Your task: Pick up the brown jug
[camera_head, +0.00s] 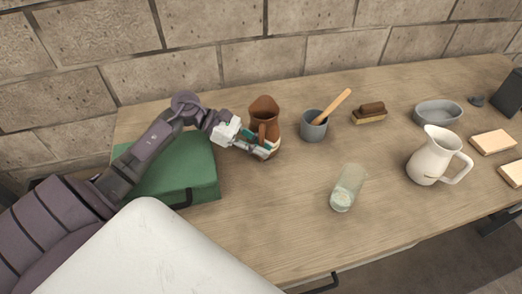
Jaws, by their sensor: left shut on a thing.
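The brown jug (265,110) stands upright on the wooden table, left of the middle in the head view. Its upper body is brown and its lower part is pale. Its handle faces the front. My left gripper (262,151) reaches in from the left and is shut on the jug low at its front, near the handle. The fingers hide part of the jug's lower front. My right gripper does not show.
A green case (170,168) lies under my left arm. A grey cup (313,129) with a wooden-handled tool stands right of the jug. A brush (369,114), a glass jar (347,188), a white pitcher (432,157) and a grey dish (437,113) stand farther right. The front middle is clear.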

